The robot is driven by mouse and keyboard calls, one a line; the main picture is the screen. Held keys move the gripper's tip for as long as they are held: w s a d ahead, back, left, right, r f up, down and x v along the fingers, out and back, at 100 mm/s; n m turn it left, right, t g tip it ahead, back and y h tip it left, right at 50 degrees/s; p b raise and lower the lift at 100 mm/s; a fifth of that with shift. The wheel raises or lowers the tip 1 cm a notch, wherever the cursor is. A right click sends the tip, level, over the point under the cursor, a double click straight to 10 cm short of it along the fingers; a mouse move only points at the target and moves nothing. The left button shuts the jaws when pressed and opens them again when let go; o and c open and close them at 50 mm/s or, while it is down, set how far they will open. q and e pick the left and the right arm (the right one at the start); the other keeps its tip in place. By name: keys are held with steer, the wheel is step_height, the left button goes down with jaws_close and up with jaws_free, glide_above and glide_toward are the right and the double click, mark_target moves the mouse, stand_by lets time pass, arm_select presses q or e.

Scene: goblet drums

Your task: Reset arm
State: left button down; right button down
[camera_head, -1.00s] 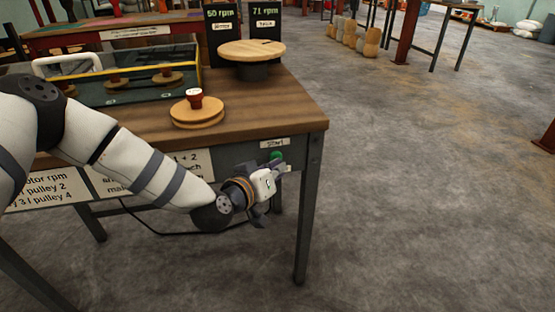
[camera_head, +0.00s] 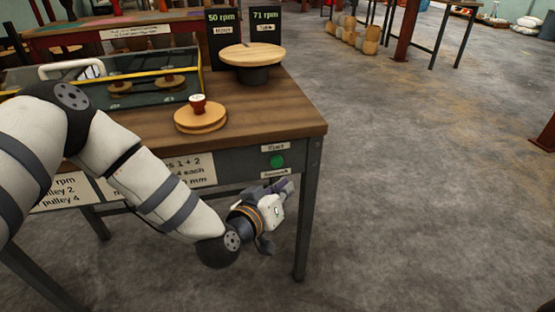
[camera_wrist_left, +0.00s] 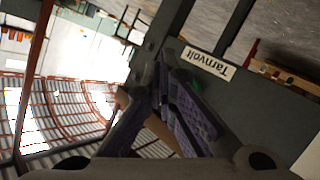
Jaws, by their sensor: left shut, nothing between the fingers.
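My left gripper (camera_head: 285,187) is shut and empty. It is below and in front of the table's right front corner, apart from the green round button (camera_head: 277,161) on the table's front panel. Its dark fingers (camera_wrist_left: 160,95) also show in the left wrist view, close to the panel with a white "Tarnvolt" label (camera_wrist_left: 208,64). My left arm reaches in from the left, across the front of the table, and hides part of the signs there. My right gripper is in neither view.
The wooden table (camera_head: 265,115) holds a stacked wooden pulley with a red knob (camera_head: 200,116), a round turntable (camera_head: 252,55), a glass-sided case and two rpm displays (camera_head: 265,25). A table leg (camera_head: 306,225) stands just right of my gripper. Open floor lies to the right.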

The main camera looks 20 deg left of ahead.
arm_select(q)
steer(key=shift+s+d, duration=0.1)
steer(key=shift+s, duration=0.05)
